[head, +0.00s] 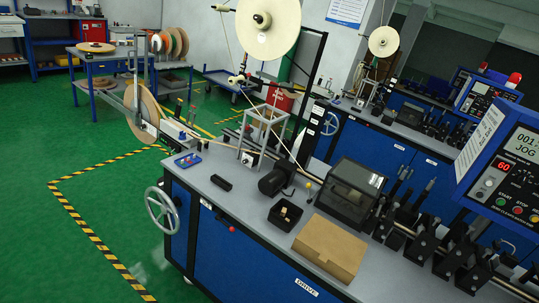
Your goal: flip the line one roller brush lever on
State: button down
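The near line stands on a blue bench with a grey top (215,180), running from the centre to the lower right. On it is a dark covered unit (357,190), with a black motor-like part (275,181) to its left. A small yellow knob (308,186) stands between these two. A red knob (231,229) sits on the bench's front edge. I cannot tell which of these, if any, is the roller brush lever, or whether it is on or off. No label naming it is readable. My gripper is not in view.
A cardboard box (329,248) and a small black tray (285,215) lie on the bench top. A handwheel (162,210) juts from its left end. A control panel (510,175) stands at right. A second line (370,145) is behind. Green floor (100,210) at left is clear.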

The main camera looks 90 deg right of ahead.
aim_at(308, 186)
jog(key=z, duration=0.05)
jog(key=i, duration=1.75)
jog(key=z, duration=3.25)
jog(key=i, duration=1.45)
